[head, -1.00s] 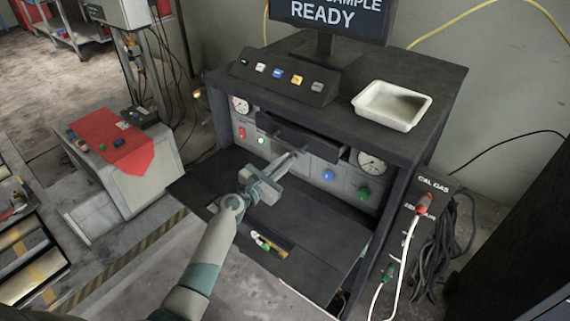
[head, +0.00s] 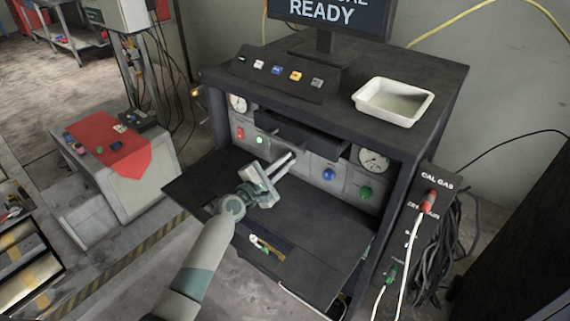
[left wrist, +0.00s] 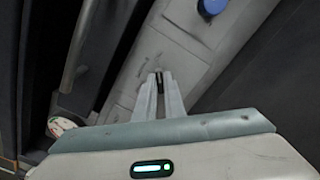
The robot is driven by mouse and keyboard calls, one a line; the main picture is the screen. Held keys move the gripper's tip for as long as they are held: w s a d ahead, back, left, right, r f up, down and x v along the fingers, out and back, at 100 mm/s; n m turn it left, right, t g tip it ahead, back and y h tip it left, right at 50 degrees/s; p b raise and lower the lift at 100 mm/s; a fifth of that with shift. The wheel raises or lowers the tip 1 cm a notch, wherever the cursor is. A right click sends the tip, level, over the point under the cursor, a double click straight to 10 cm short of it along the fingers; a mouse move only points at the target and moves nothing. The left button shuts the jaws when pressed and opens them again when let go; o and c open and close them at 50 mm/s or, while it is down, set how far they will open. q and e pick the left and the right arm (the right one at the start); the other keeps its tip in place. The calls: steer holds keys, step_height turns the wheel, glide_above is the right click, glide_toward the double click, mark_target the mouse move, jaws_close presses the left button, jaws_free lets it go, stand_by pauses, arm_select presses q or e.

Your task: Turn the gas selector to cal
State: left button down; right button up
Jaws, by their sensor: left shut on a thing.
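The gas selector is on the grey front panel of the dark cabinet. Only a small dark part of its handle (left wrist: 159,80) shows, between the fingertips in the left wrist view. In the head view the fingers hide it. My left gripper (head: 290,157) is shut on this handle, reaching in from the lower left with its wide body tilted. The monitor (head: 330,14) above the cabinet reads READY; its upper line is cut by the frame and seems to read CAL. My right gripper is not in view.
A blue knob (head: 328,174), a green knob (head: 365,193) and a gauge (head: 374,160) lie to the right on the panel. A white tray (head: 394,102) stands on top.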

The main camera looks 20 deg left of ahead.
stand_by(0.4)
arm_select(q)
steer(key=c, duration=1.8)
jaws_free()
steer(key=shift+c, duration=0.2)
steer(key=shift+s, duration=0.15)
